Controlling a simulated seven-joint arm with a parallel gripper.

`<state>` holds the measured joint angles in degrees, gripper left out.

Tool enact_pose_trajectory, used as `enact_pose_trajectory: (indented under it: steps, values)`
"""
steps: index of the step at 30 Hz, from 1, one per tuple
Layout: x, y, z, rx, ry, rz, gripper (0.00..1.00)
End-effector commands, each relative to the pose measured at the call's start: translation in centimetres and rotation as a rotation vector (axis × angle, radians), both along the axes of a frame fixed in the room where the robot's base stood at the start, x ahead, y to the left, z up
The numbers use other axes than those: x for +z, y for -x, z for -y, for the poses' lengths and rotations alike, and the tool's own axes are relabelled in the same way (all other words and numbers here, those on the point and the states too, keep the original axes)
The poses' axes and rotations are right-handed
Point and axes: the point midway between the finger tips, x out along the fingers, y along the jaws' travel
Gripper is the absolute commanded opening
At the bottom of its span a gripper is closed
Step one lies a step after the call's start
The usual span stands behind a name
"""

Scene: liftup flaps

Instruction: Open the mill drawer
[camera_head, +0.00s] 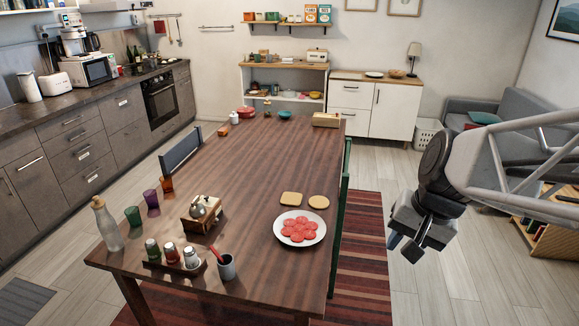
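The mill (203,216) stands upright on the near left part of the wooden table (262,180). It has a square wooden body and a rounded metal top. Its drawer is too small to make out, so I cannot tell how it stands. My gripper (403,246) hangs in the air to the right of the table, well apart from the mill, pointing downward. Its two dark fingers look spread apart, with nothing between them.
Near the mill are a spice rack (174,262), a cup (226,267), colored glasses (151,199) and a bottle (107,226). A plate of red slices (300,228) lies between mill and gripper. A green chair (345,180) stands along the table's right edge. The table's middle is clear.

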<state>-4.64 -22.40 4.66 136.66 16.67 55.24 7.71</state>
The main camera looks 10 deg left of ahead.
Motion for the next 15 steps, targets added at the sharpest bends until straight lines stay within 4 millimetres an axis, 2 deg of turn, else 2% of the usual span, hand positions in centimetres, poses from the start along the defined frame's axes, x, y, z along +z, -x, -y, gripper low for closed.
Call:
enact_pose_trajectory:
  steps: [15]
  values:
    - [-1.7, -9.1, -8.1, -0.144, -0.21, -0.171, 0.27]
